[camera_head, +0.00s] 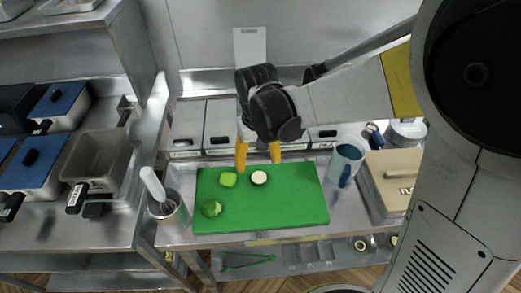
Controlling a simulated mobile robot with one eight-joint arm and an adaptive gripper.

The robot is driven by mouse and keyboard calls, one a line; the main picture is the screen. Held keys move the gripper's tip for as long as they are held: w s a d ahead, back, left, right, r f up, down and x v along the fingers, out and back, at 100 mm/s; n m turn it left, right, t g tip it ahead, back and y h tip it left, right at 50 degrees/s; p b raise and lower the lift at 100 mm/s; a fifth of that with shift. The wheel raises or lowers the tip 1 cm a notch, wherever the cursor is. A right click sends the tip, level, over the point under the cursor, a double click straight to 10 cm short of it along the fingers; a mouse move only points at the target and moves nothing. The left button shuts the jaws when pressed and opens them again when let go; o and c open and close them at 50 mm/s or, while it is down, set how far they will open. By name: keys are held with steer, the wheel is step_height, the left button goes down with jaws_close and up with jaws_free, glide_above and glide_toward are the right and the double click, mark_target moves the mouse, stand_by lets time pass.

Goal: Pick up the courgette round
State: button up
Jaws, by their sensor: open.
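The courgette round (259,178), a small pale disc with a dark green rim, lies on the green cutting board (285,211) near its back edge. My gripper (258,164), with yellow fingers, is open and empty at the back of the board. Its fingers point down, the left one near the green cube and the right one just behind and right of the round. I cannot tell how high the fingertips are above the board.
A green cube-like piece (228,179) and a green floret-like piece (212,208) lie on the board. A utensil pot (169,212) stands left, a blue-grey jug (345,163) and a lidded box (390,180) right. The board's front right is clear.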

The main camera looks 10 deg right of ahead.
mark_target(259, 176)
step_height(259, 176, down, 3)
steer(key=shift+w+a+b, duration=0.15)
steer(key=shift+b, duration=0.2)
steer(key=f, duration=0.2)
steer(key=f+b, duration=0.2)
steer(key=f, duration=0.1)
steer(key=shift+w+d+f, duration=0.25)
steer(key=shift+f, duration=0.1)
steer(key=shift+r, duration=0.1)
steer(key=shift+c, duration=0.2)
steer(key=c, duration=0.9)
